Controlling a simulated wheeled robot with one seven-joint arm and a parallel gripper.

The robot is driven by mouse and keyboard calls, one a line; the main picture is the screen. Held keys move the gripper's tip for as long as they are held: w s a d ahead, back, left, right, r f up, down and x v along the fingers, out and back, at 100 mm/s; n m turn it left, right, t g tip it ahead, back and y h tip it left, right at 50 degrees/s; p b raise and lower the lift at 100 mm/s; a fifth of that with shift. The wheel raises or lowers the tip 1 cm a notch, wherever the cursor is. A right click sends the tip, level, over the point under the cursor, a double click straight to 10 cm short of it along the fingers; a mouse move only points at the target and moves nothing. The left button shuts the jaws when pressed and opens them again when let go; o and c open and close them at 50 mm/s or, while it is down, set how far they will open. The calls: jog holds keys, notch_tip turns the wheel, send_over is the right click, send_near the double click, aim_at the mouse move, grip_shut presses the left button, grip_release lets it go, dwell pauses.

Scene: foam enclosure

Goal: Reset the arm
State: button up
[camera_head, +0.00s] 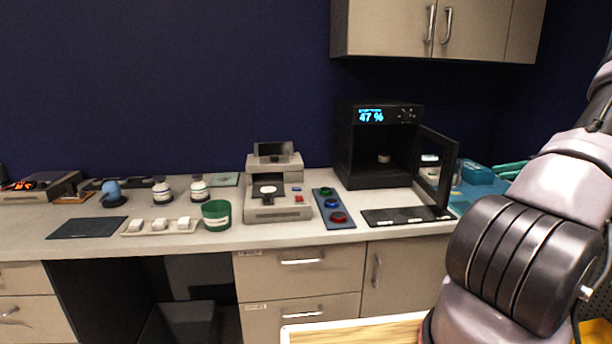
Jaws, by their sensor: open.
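My arm (575,175) fills the right side of the head view, with pale links and a dark ribbed joint in front of the counter. My gripper is not visible in this view. The arm hides part of the right end of the counter.
A black cabinet (347,150) reading 47 % stands with its door (436,168) open and a small item inside. Left of it are a button panel (323,225), a grey device (277,213) and a green cup (216,215). A wooden-topped surface (350,333) lies low in front.

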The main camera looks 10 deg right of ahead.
jog(key=a+r+n+g+h, duration=0.1)
jog(key=a+r+n+h, duration=0.25)
jog(key=a, duration=0.45)
jog(key=s+a+r+n+g+h, duration=0.1)
jog(key=a+r+n+g+h, duration=0.1)
jog(key=a+r, duration=0.45)
jog(key=a+r+n+g+h, duration=0.1)
jog(key=a+r+n+h, duration=0.2)
jog(key=a, duration=0.7)
jog(key=s+a+r+n+t+h, duration=0.2)
jog(key=s+a+r+n+t, duration=0.1)
jog(key=s+a, duration=0.4)
jog(key=s+a+r+n+t+h, duration=0.2)
jog(key=s+a+r+n+t, duration=0.1)
jog(key=s+a, duration=0.4)
jog(key=shift+s+a+n+t, duration=0.4)
jog(key=shift+s+n+t, duration=0.2)
jog(key=shift+s+n, duration=0.2)
